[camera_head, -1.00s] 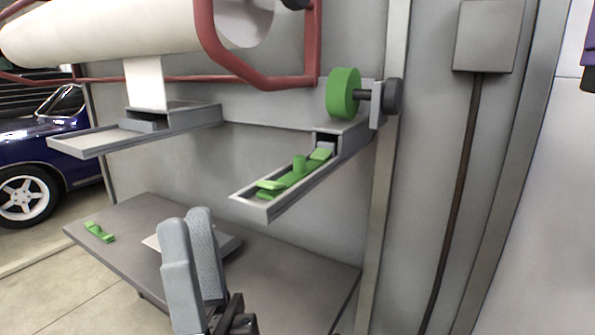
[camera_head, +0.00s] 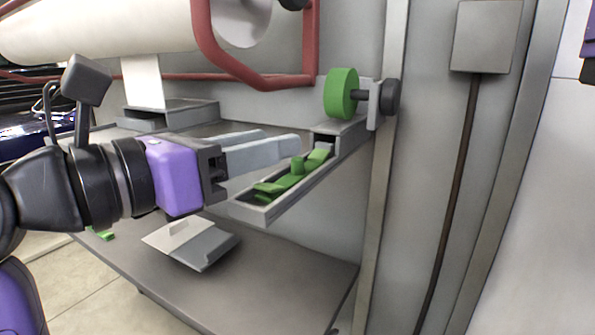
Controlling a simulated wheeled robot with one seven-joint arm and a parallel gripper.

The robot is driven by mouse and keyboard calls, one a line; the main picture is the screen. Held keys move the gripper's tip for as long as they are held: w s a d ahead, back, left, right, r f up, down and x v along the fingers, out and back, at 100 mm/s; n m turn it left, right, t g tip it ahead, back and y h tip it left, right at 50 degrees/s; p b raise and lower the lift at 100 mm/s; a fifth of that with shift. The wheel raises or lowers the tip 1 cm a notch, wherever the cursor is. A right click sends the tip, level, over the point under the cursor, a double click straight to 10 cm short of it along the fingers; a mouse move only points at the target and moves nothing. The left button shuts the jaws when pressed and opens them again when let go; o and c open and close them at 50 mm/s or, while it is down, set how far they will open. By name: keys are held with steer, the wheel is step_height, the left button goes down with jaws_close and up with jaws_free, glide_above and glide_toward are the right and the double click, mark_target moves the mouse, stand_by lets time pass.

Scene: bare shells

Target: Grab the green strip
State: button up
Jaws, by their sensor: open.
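Green strip pieces (camera_head: 291,179) lie in the narrow grey tray (camera_head: 268,214) at the centre, with a small upright green peg among them. A green roll (camera_head: 341,93) is mounted on a holder above the tray's back end. My gripper (camera_head: 292,146) comes in from the left, its two grey fingers pointing right. The fingertips are just left of the tray's upper end, close to the green pieces in the picture. The fingers overlap in this view and nothing shows held between them. Whether they touch the tray cannot be told.
A grey table (camera_head: 270,285) stands below with a flat grey and white object (camera_head: 192,242) on it. A green piece (camera_head: 103,234) lies at its left, partly hidden by my arm. Red tubing (camera_head: 262,83) and a big white roll (camera_head: 110,30) are above.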

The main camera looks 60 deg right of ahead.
mark_target(293, 161)
steer(key=t+y, duration=0.1)
steer(key=w+a+f+y, duration=0.1)
steer(key=y, duration=0.1)
steer(key=shift+w+t, duration=0.3)
steer(key=shift+t, duration=0.1)
steer(key=shift+d, duration=0.15)
steer(key=shift+f+p+x, duration=0.15)
steer(key=shift+p+x, duration=0.45)
steer(key=shift+x, duration=1.25)
steer(key=shift+f+p+x, duration=0.2)
steer(key=shift+p+x, duration=0.4)
steer(key=shift+x, duration=1.3)
steer(key=shift+w, duration=0.15)
jaws_close()
